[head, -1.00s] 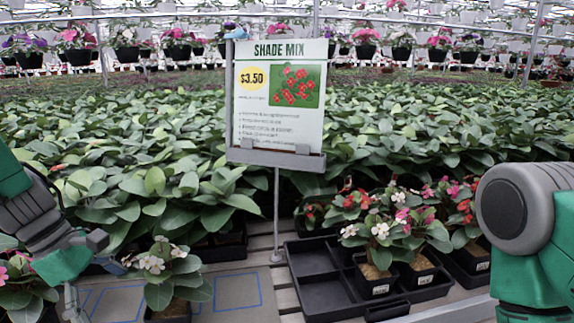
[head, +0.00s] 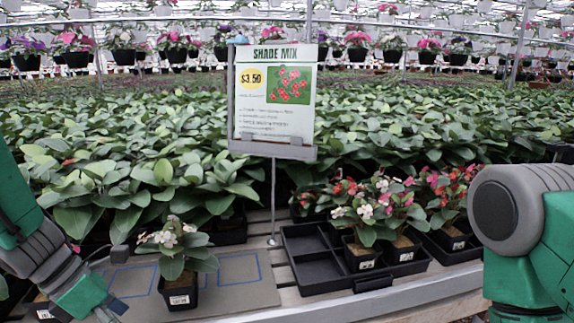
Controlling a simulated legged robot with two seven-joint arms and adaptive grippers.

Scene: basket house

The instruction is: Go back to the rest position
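My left gripper (head: 112,303) is at the lower left, beside and in front of a potted plant with pale pink flowers (head: 172,262). The gripper is apart from that pot, and its fingers are partly cut off by the bottom edge, so their opening is unclear. My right arm shows as a green and grey link at the right edge. Its gripper is outside the picture.
A grey board with blue outlined squares (head: 238,280) lies under the potted plant. A black tray (head: 318,267) with empty cells and several flowering pots stands at centre right. A Shade Mix sign (head: 272,98) stands on a thin post behind.

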